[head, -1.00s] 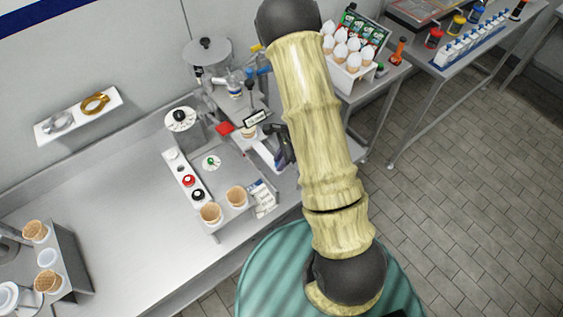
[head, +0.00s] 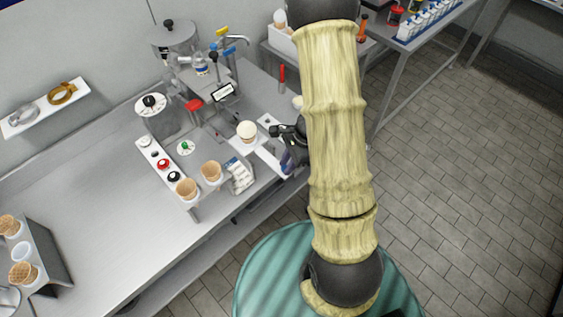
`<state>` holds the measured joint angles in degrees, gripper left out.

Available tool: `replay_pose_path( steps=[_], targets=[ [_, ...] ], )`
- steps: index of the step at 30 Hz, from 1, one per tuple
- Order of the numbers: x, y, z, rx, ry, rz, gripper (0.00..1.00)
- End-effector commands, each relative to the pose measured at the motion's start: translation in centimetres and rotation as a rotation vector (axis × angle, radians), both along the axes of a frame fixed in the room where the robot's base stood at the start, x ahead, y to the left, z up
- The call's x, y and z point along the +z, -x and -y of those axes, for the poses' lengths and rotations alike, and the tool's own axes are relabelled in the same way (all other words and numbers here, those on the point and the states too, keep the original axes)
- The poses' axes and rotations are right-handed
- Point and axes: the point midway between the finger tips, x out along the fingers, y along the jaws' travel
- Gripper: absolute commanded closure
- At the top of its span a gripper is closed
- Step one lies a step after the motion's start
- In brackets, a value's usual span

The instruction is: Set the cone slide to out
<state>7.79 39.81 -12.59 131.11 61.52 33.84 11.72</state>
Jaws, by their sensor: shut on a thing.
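The cone slide (head: 268,153) is a pale flat plate jutting out from below the dispenser toward the counter's front edge. A cone with a white top (head: 247,131) stands on it, clear of the dispenser's label plate (head: 224,92). My gripper (head: 284,134), dark, is at the right side of the slide, just right of the cone. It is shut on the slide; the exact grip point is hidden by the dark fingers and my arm.
A holder with empty cones (head: 211,171) and a strip with red and black knobs (head: 163,164) stand to the left. A red lever (head: 194,105) is on the dispenser. A white card (head: 240,177) lies near the front edge. Open counter (head: 95,190) is at left.

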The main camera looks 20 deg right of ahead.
Motion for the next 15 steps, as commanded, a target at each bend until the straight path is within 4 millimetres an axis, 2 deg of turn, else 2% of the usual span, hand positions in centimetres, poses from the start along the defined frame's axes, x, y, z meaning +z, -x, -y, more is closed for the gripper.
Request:
replay_pose_path(
  steps=[11, 12, 14, 15],
  targets=[
    [-0.07, 0.44, 0.28, 0.002, 0.005, -0.007, 1.00],
    [-0.07, 0.44, 0.28, 0.001, 0.005, -0.007, 0.71],
    [-0.06, 0.41, 0.26, 0.001, 0.005, -0.006, 0.59],
    [-0.05, 0.39, 0.23, 0.001, 0.004, -0.006, 0.57]
  ],
)
